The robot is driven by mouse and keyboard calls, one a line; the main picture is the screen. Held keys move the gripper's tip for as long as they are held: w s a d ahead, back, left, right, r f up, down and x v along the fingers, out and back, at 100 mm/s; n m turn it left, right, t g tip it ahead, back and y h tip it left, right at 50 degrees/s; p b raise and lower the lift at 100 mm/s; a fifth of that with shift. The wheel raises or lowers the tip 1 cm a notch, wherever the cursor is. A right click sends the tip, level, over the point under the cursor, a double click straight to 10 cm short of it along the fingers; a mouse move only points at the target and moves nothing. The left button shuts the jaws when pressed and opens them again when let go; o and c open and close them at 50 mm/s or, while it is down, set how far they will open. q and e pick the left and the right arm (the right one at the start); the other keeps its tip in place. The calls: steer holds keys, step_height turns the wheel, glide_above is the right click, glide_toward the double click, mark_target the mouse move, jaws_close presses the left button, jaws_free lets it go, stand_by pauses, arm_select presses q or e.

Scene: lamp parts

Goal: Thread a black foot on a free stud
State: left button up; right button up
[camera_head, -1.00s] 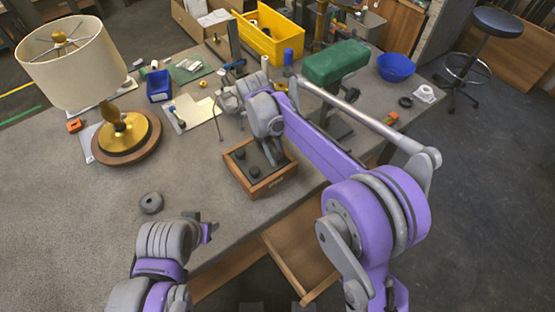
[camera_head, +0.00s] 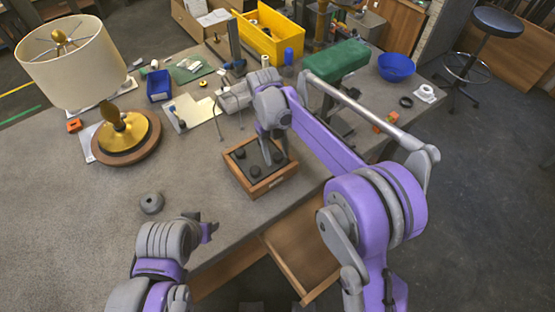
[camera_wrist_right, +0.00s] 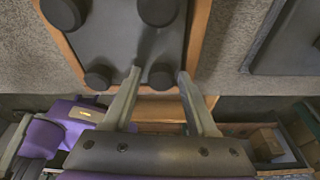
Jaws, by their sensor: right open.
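Several round black feet stand in a dark-lined wooden tray (camera_head: 270,188); one black foot (camera_head: 255,171) shows at its front in the head view. My right gripper (camera_head: 270,150) is over the tray, pointing down. In the right wrist view its two fingers (camera_wrist_right: 159,75) are spread, with a black foot (camera_wrist_right: 162,77) seen between the tips; I cannot tell whether they touch it. Another black foot (camera_wrist_right: 98,78) is left of the fingers. My left gripper (camera_head: 209,226) hangs near the table's front edge; its jaw gap is unclear. I cannot make out a stud.
A brass lamp base on a wooden disc (camera_head: 128,150) and a cream shade (camera_head: 75,65) are at the left. A grey ring (camera_head: 151,203) lies in front. An open drawer (camera_head: 300,260) juts out below the tray. The left tabletop is mostly clear.

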steer(key=shift+d, duration=0.1)
steer(key=n+h, duration=0.1)
steer(key=n, duration=0.3)
steer(key=shift+t, duration=0.3)
steer(key=n, duration=0.3)
steer(key=shift+r+t, duration=0.1)
steer(key=shift+t, duration=0.3)
jaws_close()
steer(key=shift+m, duration=0.4)
steer(key=shift+c, duration=1.4)
jaws_free()
steer(key=shift+m, duration=0.4)
steer(key=o, duration=0.5)
steer(key=shift+c, duration=0.2)
steer(key=shift+r, duration=0.1)
